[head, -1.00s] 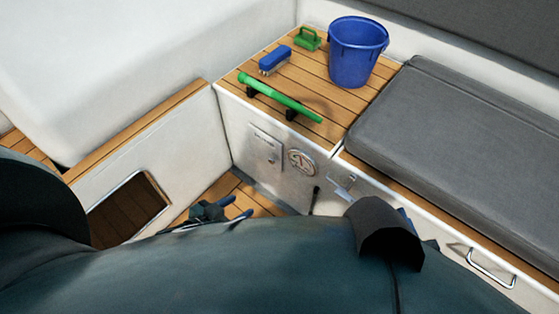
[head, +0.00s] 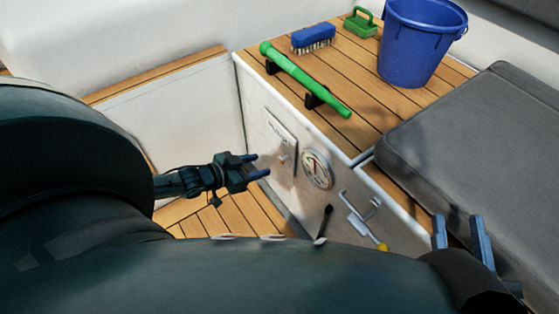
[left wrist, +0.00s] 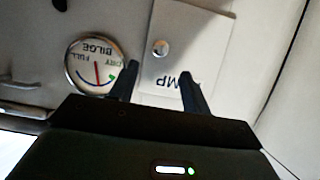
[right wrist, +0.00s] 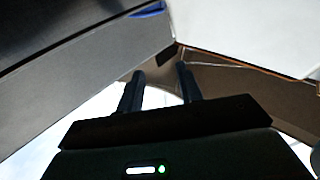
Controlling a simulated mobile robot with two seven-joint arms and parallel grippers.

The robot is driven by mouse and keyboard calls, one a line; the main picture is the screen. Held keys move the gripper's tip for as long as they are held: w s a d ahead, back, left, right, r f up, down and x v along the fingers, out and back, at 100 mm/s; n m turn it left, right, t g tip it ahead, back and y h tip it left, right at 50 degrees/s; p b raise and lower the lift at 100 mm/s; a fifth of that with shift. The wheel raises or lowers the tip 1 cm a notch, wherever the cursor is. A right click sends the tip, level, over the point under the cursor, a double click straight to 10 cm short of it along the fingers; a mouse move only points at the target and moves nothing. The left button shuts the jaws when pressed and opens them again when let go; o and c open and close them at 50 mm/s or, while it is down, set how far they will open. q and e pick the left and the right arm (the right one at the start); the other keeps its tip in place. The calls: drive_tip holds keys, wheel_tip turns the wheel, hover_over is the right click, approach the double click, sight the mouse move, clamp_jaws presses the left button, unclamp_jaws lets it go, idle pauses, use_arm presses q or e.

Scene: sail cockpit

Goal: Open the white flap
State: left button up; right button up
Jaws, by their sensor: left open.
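The white flap (head: 280,132) is a small flat panel with lettering and a round knob, on the front face of the locker. It lies closed against the face. In the left wrist view the flap (left wrist: 205,38) shows part of its lettering, and its knob (left wrist: 160,47) is just beyond the fingertips. My left gripper (head: 257,166) is open and empty, close in front of the flap's lower part near the knob. Whether it touches is unclear. My right gripper (head: 457,218) is open and empty by the grey cushion; it also shows in the right wrist view (right wrist: 160,72).
A round bilge gauge (head: 317,169) sits right of the flap, with a latch (head: 358,212) and a black lever (head: 325,221) beyond. On the locker top are a green bar (head: 305,80), blue brush (head: 313,38), green scrubber (head: 361,22) and blue bucket (head: 420,42). A grey cushion (head: 480,150) lies right.

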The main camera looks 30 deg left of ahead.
use_arm(q)
drive_tip(key=b+x, duration=0.3)
drive_tip(key=x, duration=0.5)
drive_tip(key=shift+w, duration=0.15)
use_arm(e)
drive_tip(key=shift+w+a+r+n+t+y, duration=0.1)
drive_tip(key=shift+w+r+n+t+y, duration=0.2)
drive_tip(key=shift+r+y, duration=0.2)
drive_tip(key=shift+w+r+n+t+y, duration=0.2)
drive_tip(key=shift+r+t+y, duration=0.15)
drive_tip(key=shift+r, duration=0.2)
use_arm(q)
drive_tip(key=shift+d+f, duration=0.1)
drive_tip(key=shift+d, duration=0.05)
clamp_jaws()
